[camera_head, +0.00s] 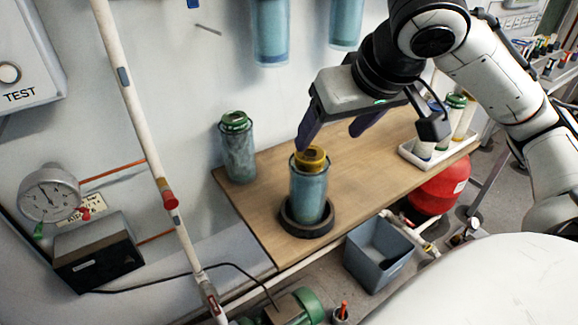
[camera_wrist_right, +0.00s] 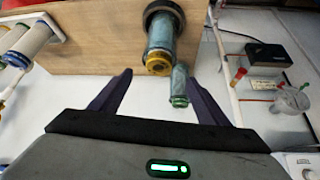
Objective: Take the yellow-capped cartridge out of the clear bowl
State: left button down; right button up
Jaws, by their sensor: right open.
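The yellow-capped cartridge (camera_head: 311,158) stands upright in the clear bluish bowl (camera_head: 308,197), with its yellow cap at the bowl's top. The bowl stands in a dark ring (camera_head: 290,226) on the wooden bench. My right gripper (camera_head: 330,138) is open and empty, above and slightly right of the cap, with one finger close to the cap in the picture. In the right wrist view, the yellow cap (camera_wrist_right: 157,65) shows between the open fingers (camera_wrist_right: 160,79), beyond their tips. The cartridge's body is seen only through the bowl wall. My left gripper is not in view.
A white tray (camera_head: 428,165) of cartridges is at the right end. Blue housings (camera_head: 270,32) hang on the wall above. A grey bin (camera_head: 378,258) and a red tank (camera_head: 440,188) are below.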

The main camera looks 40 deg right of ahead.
aim_at(311, 154)
jog(key=b+x, duration=0.2)
jog(key=x, duration=0.7)
jog(key=shift+w+d, duration=0.2)
jog(key=shift+w, duration=0.15)
jog(key=shift+w+f+b, duration=0.2)
jog(key=shift+f+b, duration=0.05)
jog(key=shift+b, duration=0.05)
jog(key=shift+w+d, duration=0.1)
jog(key=c, duration=1.3)
jog(key=shift+c, duration=1.1)
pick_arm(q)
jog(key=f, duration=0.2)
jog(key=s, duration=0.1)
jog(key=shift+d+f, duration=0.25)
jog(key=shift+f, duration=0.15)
pick_arm(e)
jog(key=shift+r, duration=0.1)
